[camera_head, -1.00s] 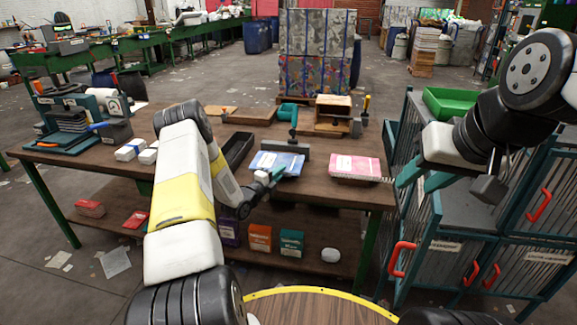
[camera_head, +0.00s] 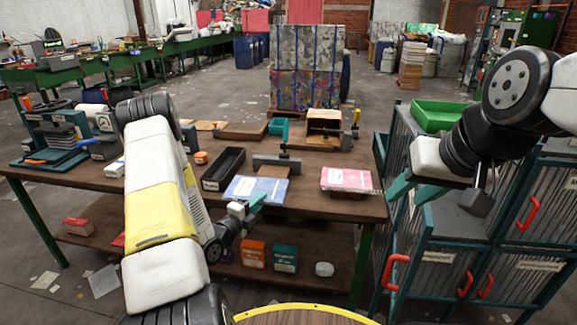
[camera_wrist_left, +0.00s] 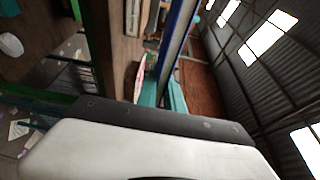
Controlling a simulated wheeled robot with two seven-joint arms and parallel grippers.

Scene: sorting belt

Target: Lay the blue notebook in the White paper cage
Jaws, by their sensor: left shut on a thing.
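The blue notebook (camera_head: 256,190) is at the front edge of the wooden table in the head view. My left gripper (camera_head: 247,206) is shut on its near edge. In the left wrist view the notebook (camera_wrist_left: 178,38) shows edge-on as a thin blue strip beyond the teal fingers (camera_wrist_left: 160,92). Whether it still touches the table is hard to tell. My right gripper (camera_head: 414,187) is open and empty, in front of the barred cages. The teal-framed cages (camera_head: 450,240) stand at the right with red handles and white labels (camera_head: 438,257); I cannot read which is White paper.
A pink notebook (camera_head: 346,179) lies to the right on the table (camera_head: 310,205). A black tray (camera_head: 223,168) and a grey metal tool (camera_head: 277,161) are close to the blue notebook. A green bin (camera_head: 437,115) sits on the cages. Boxes stand on the lower shelf.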

